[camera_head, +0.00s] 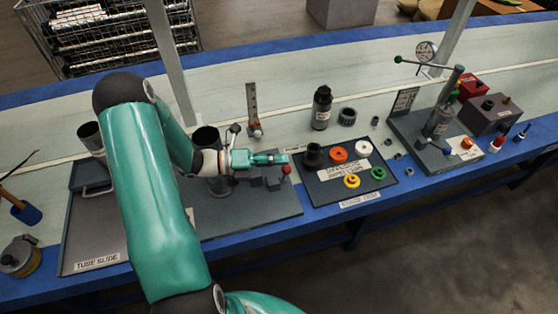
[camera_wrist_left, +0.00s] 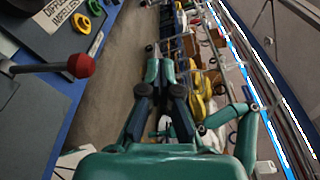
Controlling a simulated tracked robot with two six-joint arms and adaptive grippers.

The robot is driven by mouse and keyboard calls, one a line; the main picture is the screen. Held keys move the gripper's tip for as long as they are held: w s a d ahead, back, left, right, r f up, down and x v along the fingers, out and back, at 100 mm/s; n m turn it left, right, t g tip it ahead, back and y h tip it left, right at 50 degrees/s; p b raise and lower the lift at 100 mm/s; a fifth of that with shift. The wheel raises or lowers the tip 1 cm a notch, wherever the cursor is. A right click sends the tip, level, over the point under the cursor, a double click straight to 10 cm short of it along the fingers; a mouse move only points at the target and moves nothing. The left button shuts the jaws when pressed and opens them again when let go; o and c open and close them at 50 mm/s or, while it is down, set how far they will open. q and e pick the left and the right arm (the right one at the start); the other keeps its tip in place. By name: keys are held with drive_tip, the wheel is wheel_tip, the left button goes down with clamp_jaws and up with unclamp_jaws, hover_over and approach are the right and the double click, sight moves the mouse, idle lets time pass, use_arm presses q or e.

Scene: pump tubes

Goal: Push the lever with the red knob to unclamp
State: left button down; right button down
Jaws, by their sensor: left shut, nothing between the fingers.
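The red knob (camera_head: 286,169) sits on a lever at the front right of the grey tube slide base (camera_head: 245,222). In the left wrist view the red knob (camera_wrist_left: 81,65) is left of my fingers, on a dark lever rod (camera_wrist_left: 35,68). My left gripper (camera_head: 284,159) is shut and empty, its fingertips close to the knob and just behind it in the head view. In the left wrist view its fingertips (camera_wrist_left: 160,68) meet, with a visible gap in the picture between them and the knob. I cannot tell how the lever's clamp stands; the gripper partly hides it. My right gripper is not in view.
A dark tray (camera_head: 325,193) with coloured rings lies right of the knob. A black bottle (camera_head: 322,108) and an upright bracket (camera_head: 253,110) stand behind. A gauge fixture (camera_head: 440,120) is further right. The blue table edge (camera_head: 340,213) runs in front.

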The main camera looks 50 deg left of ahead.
use_arm(q)
drive_tip(key=s+d+f+m+g+y, duration=0.2)
drive_tip(key=s+d+f+m+g, duration=0.7)
drive_tip(key=m, duration=0.5)
drive_tip(key=s+d+f+m+g+y, duration=0.3)
drive_tip(key=s+d+f+m+g, duration=0.3)
drive_tip(key=d+f+m, duration=0.75)
drive_tip(key=w+m, duration=0.1)
drive_tip(key=m, duration=0.3)
drive_tip(key=w+d+m+t+y, duration=0.1)
drive_tip(key=w+m, duration=0.1)
drive_tip(key=m, duration=0.2)
drive_tip(key=w+d+m, duration=0.1)
drive_tip(key=m, duration=0.3)
drive_tip(key=shift+w+d+r+m+t, duration=0.1)
drive_tip(key=shift+w+d+m+t, duration=0.15)
drive_tip(key=shift+m+t, duration=0.15)
